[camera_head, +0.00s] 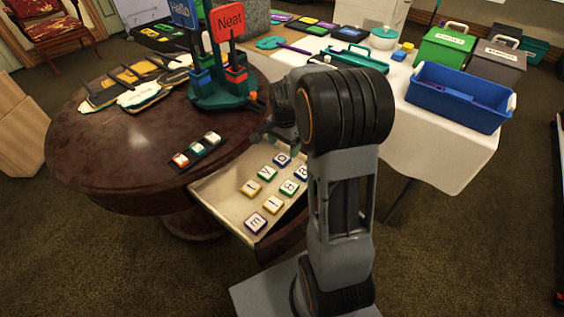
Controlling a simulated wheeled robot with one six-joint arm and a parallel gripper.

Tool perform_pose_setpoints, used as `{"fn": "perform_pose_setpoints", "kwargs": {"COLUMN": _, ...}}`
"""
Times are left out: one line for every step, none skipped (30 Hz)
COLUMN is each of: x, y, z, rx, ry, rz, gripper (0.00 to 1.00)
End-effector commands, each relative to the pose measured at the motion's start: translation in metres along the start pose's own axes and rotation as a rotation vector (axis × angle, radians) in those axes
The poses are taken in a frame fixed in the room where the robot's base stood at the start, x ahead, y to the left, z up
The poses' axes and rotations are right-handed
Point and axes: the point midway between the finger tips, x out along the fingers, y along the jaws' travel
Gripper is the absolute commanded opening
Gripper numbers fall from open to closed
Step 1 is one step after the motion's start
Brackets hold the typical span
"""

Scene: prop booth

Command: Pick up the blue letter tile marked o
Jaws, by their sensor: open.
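A blue-edged letter tile (282,159), whose mark looks like an O, lies in the open drawer (225,196) of the round table, near the drawer's far end. A green-edged tile (267,173) lies just in front of it to the left. My gripper (263,136) hangs above the far end of the drawer, up and slightly left of the blue tile. It is open and apart from the tile. My arm hides part of the gripper and the drawer's right side.
Several other tiles lie in the drawer, among them a yellow one (250,188) and a purple one (256,222). A tile rack (196,150) and a sign stand (222,94) are on the round table (110,160). A white-clothed table (440,145) holds a blue bin (458,97).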

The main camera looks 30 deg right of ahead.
Motion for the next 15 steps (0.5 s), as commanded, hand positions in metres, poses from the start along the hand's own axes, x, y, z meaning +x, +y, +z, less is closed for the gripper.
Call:
{"fn": "perform_pose_setpoints", "kwargs": {"x": 0.003, "y": 0.000, "z": 0.000, "rx": 0.000, "ry": 0.000, "rz": 0.000, "gripper": 0.81}}
{"fn": "perform_pose_setpoints", "kwargs": {"x": 0.003, "y": 0.000, "z": 0.000, "rx": -0.001, "ry": 0.001, "rz": -0.001, "gripper": 0.81}}
{"fn": "perform_pose_setpoints", "kwargs": {"x": 0.004, "y": 0.000, "z": 0.000, "rx": -0.001, "ry": 0.001, "rz": -0.001, "gripper": 0.81}}
{"fn": "perform_pose_setpoints", "kwargs": {"x": 0.005, "y": 0.000, "z": 0.000, "rx": -0.001, "ry": 0.001, "rz": -0.001, "gripper": 0.81}}
{"fn": "perform_pose_setpoints", "kwargs": {"x": 0.006, "y": 0.000, "z": 0.000, "rx": -0.001, "ry": 0.001, "rz": -0.001, "gripper": 0.81}}
{"fn": "perform_pose_setpoints", "kwargs": {"x": 0.008, "y": 0.000, "z": 0.000, "rx": -0.001, "ry": 0.000, "rz": -0.001, "gripper": 0.81}}
{"fn": "perform_pose_setpoints", "kwargs": {"x": 0.011, "y": 0.000, "z": 0.001, "rx": -0.001, "ry": 0.000, "rz": 0.000, "gripper": 0.81}}
{"fn": "perform_pose_setpoints", "kwargs": {"x": 0.013, "y": 0.000, "z": 0.001, "rx": -0.001, "ry": 0.000, "rz": 0.000, "gripper": 0.81}}
{"fn": "perform_pose_setpoints", "kwargs": {"x": 0.018, "y": -0.001, "z": 0.001, "rx": -0.001, "ry": 0.000, "rz": 0.001, "gripper": 0.81}}
{"fn": "perform_pose_setpoints", "kwargs": {"x": 0.022, "y": -0.001, "z": 0.002, "rx": -0.001, "ry": -0.001, "rz": 0.001, "gripper": 0.81}}
{"fn": "perform_pose_setpoints", "kwargs": {"x": 0.026, "y": -0.001, "z": 0.002, "rx": -0.001, "ry": -0.001, "rz": 0.001, "gripper": 0.81}}
{"fn": "perform_pose_setpoints", "kwargs": {"x": 0.032, "y": -0.001, "z": 0.002, "rx": -0.001, "ry": -0.001, "rz": 0.001, "gripper": 0.81}}
{"fn": "perform_pose_setpoints", "kwargs": {"x": 0.036, "y": -0.001, "z": 0.003, "rx": -0.001, "ry": -0.001, "rz": 0.001, "gripper": 0.81}}
{"fn": "perform_pose_setpoints", "kwargs": {"x": 0.041, "y": -0.002, "z": 0.003, "rx": -0.001, "ry": -0.001, "rz": 0.001, "gripper": 0.81}}
{"fn": "perform_pose_setpoints", "kwargs": {"x": 0.046, "y": -0.001, "z": 0.003, "rx": -0.001, "ry": -0.001, "rz": 0.002, "gripper": 0.81}}
